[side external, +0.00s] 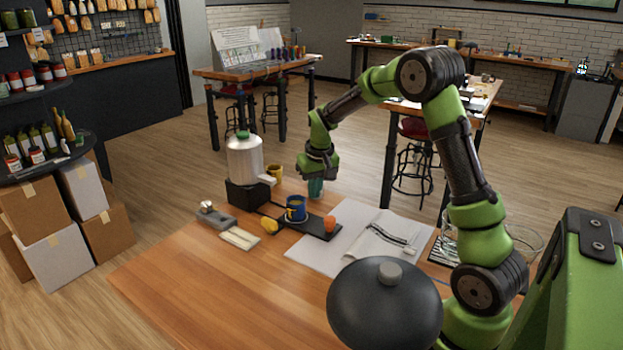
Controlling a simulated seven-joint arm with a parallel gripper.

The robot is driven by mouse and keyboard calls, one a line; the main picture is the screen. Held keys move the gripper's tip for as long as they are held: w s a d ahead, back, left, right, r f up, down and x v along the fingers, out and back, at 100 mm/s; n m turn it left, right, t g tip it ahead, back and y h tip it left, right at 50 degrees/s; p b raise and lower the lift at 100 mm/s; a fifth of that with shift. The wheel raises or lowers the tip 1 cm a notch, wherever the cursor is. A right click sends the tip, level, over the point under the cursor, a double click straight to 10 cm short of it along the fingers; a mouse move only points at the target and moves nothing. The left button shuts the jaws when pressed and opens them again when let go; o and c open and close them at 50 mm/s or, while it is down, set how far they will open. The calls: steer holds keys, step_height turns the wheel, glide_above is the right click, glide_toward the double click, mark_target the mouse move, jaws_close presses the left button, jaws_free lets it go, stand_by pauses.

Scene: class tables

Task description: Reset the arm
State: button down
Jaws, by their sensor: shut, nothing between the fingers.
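My gripper (316,186) is at the end of my green and black arm, above the far part of the wooden table (190,290). It points downward and is shut, with nothing seen held in it. It appears just beyond and above the blue mug (296,209), to the right of the yellow mug (274,174). The exact height of the fingertips above the table is hard to tell.
A white and black dispenser (244,160) stands at the back left. A dark board (325,233) holds the blue mug and an orange item (330,223). A yellow item (268,225), a white cloth (375,240), clear glassware (523,241) and a dark dome (384,305) are nearby. The front left is clear.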

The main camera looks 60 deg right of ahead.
steer(key=s+a+r+n+t+y, duration=0.1)
steer(key=s+a+r+t, duration=0.1)
steer(key=s+a+r, duration=0.5)
steer(key=s+a+r+n+t+y, duration=0.1)
steer(key=s+a+r+t+y, duration=0.1)
steer(key=s+a+r, duration=0.5)
steer(key=s+a+t, duration=0.1)
steer(key=s+a, duration=0.5)
steer(key=a, duration=0.2)
